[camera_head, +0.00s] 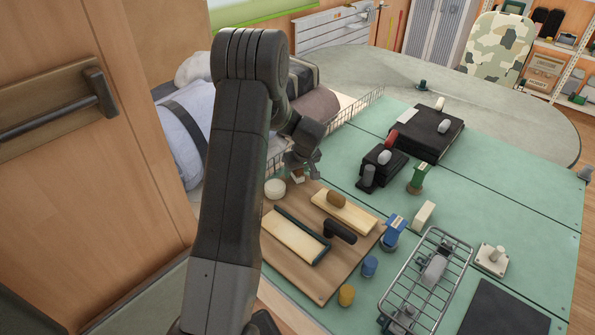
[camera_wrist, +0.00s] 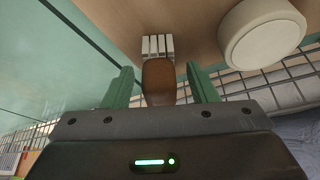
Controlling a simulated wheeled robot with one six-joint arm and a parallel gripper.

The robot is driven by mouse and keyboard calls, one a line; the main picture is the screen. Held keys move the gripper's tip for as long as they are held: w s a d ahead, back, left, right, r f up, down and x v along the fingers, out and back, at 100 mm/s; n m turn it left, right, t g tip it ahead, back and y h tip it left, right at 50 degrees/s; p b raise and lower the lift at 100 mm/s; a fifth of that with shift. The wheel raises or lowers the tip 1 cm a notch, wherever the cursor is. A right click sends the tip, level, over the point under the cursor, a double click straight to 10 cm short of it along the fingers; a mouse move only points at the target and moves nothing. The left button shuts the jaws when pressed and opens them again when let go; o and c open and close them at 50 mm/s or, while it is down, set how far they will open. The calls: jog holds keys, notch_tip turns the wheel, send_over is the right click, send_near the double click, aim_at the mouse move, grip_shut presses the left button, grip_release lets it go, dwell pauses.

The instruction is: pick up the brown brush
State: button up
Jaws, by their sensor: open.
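The brown brush (camera_wrist: 158,82) shows in the wrist view, with a rounded brown handle and a pale slatted end beyond it. My gripper (camera_wrist: 161,84) is open, with one green finger on each side of the brown handle. A gap shows on both sides, clearer on the right. In the head view my gripper (camera_head: 300,165) is low at the far left corner of the wooden board. A small pale piece, apparently the brush (camera_head: 298,178), peeks out under it; the rest is hidden there.
A white round puck (camera_wrist: 262,33) lies close beside the brush. A wire mesh fence (camera_head: 356,107) runs behind. Blue and yellow pots, a wire basket (camera_head: 428,280) and black cases stand to the right.

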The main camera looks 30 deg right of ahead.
grip_shut()
notch_tip(320, 180, up, 10)
jog(key=shift+r+b, duration=0.1)
jog(key=shift+b, duration=0.7)
jog(key=c, duration=0.9)
grip_release()
jog(key=shift+c, duration=0.3)
